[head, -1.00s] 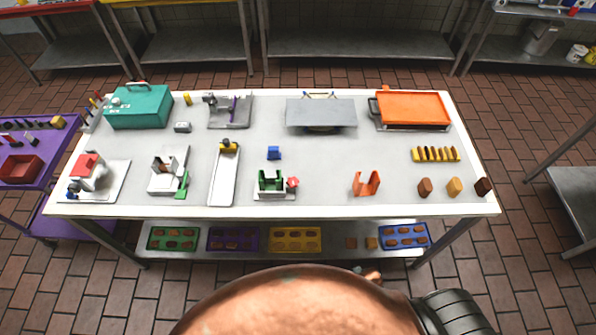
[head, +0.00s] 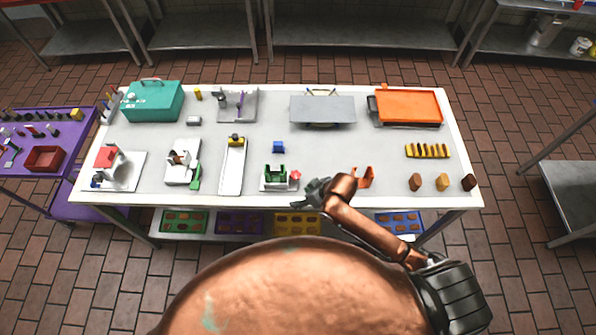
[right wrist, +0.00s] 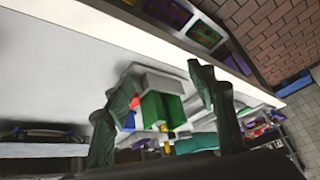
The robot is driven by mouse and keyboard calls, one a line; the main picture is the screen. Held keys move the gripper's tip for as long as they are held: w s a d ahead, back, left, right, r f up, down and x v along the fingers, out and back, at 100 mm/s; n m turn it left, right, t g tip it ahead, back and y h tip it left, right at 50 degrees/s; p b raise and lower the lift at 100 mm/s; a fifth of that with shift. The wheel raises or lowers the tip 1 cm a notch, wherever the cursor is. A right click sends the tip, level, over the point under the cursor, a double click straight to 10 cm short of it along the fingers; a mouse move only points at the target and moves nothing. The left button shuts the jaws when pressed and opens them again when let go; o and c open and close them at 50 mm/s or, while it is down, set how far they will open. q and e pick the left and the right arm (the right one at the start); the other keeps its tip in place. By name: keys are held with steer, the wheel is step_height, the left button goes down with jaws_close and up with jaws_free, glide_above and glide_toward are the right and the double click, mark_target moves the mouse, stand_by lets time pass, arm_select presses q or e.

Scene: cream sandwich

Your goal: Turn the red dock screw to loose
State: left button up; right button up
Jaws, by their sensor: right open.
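The red dock screw (head: 295,175) is a small red knob on the right side of a white dock with a green insert (head: 275,174), near the front edge of the table. My right gripper (head: 312,190) is open just to the right of and nearer than the screw, apart from it in the head view. In the right wrist view, the green insert (right wrist: 160,108) shows between the open fingers of my right gripper (right wrist: 163,85). The screw is not clear there; a finger may cover it. My left gripper is out of view.
An orange bracket (head: 364,177) stands just right of my right gripper, partly behind my arm. A blue block (head: 278,147) sits behind the dock. A long white tray (head: 232,172) lies to its left. The table's front edge (head: 220,201) runs close below.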

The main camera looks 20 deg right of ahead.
steer(key=w+a+r+n, duration=0.1)
steer(key=w+r+n, duration=0.1)
steer(key=w, duration=0.2)
steer(key=g+h+p, duration=0.1)
steer(key=g, duration=0.1)
glide_toward(296, 175)
steer(key=shift+p+x, duration=0.5)
steer(key=shift+x, duration=3.4)
steer(key=shift+r, duration=0.1)
steer(key=shift+c, duration=0.4)
steer(key=c, duration=1.1)
